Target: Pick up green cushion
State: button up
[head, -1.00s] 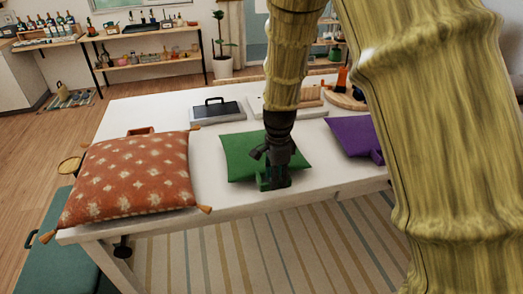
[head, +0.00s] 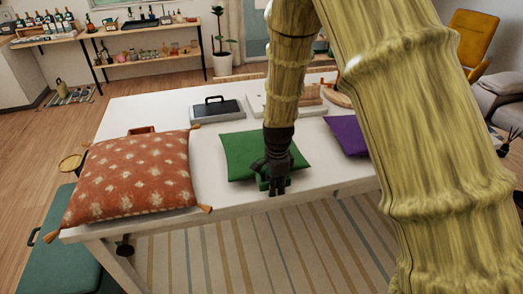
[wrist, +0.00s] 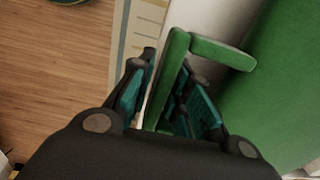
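The green cushion (head: 240,150) lies flat on the white table near its front edge; it fills the right side of the wrist view (wrist: 285,85). A green loop handle (wrist: 219,51) stands out from its near side. My gripper (head: 276,188) is at the cushion's front edge, covering part of it. In the wrist view my gripper (wrist: 167,65) is open, with one teal-padded finger on each side of a strip of the handle. Whether a pad touches the strip cannot be told.
The white table (head: 212,171) also bears an orange patterned cushion (head: 130,178) at left and a purple cushion (head: 346,136) at right, partly hidden by my arm. A grey case (head: 217,111) lies behind. A striped rug (head: 235,245) is below the front edge.

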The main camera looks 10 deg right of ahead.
grip_shut()
jog(key=shift+r, duration=0.1)
